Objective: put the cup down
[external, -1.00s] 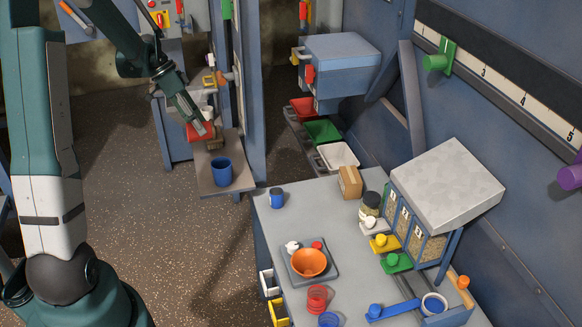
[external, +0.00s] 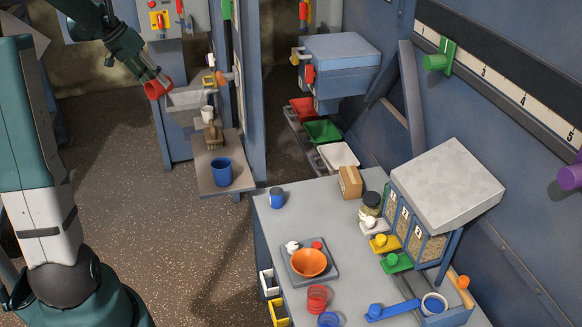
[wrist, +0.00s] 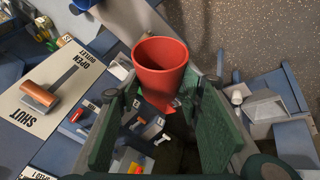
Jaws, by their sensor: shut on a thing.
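A red cup (external: 154,90) is held in the air in front of the grey trough at the back left. My gripper (external: 160,76) is shut on it. In the wrist view the red cup (wrist: 161,70) is at the top middle, its open mouth showing, and my gripper's green fingers (wrist: 155,112) reach to either side of its lower part. The exact contact is partly hidden by the fingers.
The grey trough (external: 188,98) is beside the red cup. A blue post (external: 249,95) rises right of the ledge. The ledge has some bare surface.

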